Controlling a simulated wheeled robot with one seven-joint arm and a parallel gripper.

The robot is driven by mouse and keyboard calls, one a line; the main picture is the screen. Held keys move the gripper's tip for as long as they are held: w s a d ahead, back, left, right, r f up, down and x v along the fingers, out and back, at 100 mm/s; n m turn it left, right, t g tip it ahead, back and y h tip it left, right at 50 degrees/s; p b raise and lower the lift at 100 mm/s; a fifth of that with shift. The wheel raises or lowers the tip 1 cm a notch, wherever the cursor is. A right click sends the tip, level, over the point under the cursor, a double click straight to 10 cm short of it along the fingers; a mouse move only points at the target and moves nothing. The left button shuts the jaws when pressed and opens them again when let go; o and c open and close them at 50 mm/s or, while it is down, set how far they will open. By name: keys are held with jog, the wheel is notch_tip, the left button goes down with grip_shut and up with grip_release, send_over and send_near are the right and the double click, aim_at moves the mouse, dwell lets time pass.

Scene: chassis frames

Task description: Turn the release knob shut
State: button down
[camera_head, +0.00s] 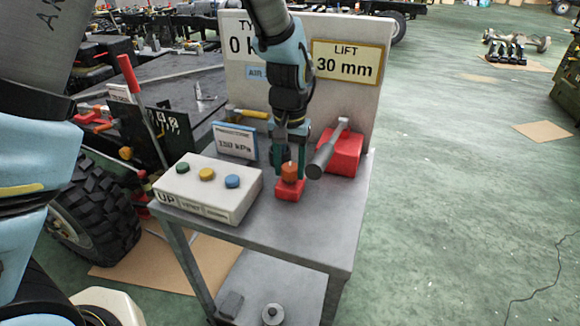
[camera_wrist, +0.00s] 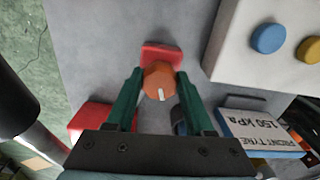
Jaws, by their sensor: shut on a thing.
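The release knob (camera_head: 291,172) is orange and sits on a small red base (camera_head: 289,194) on the grey table. In the wrist view the knob (camera_wrist: 159,80) shows a white pointer line directed toward the gripper's palm, and its red base (camera_wrist: 161,53) shows beyond it. My gripper (camera_head: 290,172) comes down from above, with its green fingers on both sides of the knob. In the wrist view the fingertips of my gripper (camera_wrist: 159,77) are closed against the knob's sides.
A white button box (camera_head: 207,187) stands left of the knob. A red block with a grey-handled lever (camera_head: 322,158) stands close on the right. A sign panel (camera_head: 345,62) reads LIFT 30 mm.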

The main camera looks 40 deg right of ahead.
aim_at(288, 168)
jog(key=shift+w+m, duration=0.1)
jog(key=shift+m, duration=1.6)
jog(key=shift+c, duration=1.4)
grip_release()
notch_tip(288, 168, up, 11)
jog(key=b, duration=0.1)
jog(key=shift+b, duration=0.35)
jog(key=shift+a+f, duration=0.1)
